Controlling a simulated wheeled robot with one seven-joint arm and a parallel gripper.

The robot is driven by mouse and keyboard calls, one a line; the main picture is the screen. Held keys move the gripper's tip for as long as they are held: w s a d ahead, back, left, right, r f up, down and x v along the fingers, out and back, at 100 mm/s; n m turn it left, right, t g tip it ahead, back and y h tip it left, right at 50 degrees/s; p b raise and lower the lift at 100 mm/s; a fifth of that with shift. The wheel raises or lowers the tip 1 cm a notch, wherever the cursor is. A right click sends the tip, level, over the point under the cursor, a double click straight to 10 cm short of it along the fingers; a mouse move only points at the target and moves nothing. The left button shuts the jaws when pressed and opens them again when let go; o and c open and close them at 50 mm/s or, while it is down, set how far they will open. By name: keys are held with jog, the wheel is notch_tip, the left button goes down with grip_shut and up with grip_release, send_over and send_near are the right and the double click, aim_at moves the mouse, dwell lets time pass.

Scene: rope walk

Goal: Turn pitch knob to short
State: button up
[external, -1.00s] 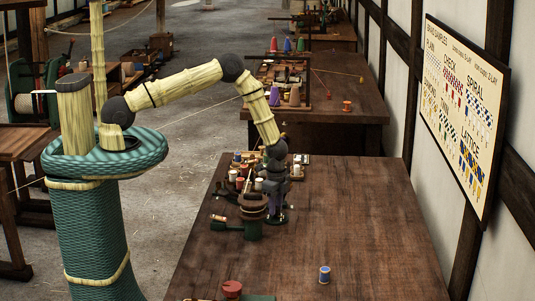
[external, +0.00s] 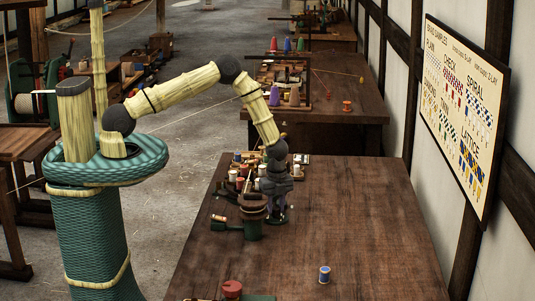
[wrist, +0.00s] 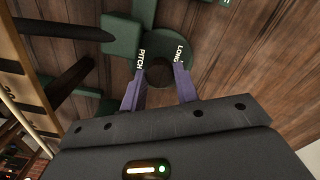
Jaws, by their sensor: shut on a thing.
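The pitch knob (wrist: 159,74) is a dark round knob on a green machine part (wrist: 185,45) in the wrist view. White lettering reads PITCH on its left and LONG on its right. The purple fingers of my gripper (wrist: 158,80) stand either side of the knob and are shut on it. A further label at the top edge is cut off and unreadable. In the external view my gripper (external: 278,215) points down at the table beside the green machine (external: 252,230) with its brown cup; the knob itself is hidden or too small to tell there.
Several thread spools (external: 238,170) stand in a rack just behind and left of my gripper. A blue spool (external: 324,274) and a red knob-like piece (external: 232,289) are near the front. The right of the wooden table (external: 370,210) is clear.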

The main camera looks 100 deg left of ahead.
aim_at(277, 208)
jog(key=o, duration=1)
jog(key=shift+c, duration=0.2)
notch_tip(277, 208, up, 17)
jog(key=b, duration=0.3)
jog(key=shift+w+r, duration=0.15)
jog(key=shift+r, duration=0.05)
jog(key=shift+a, duration=0.1)
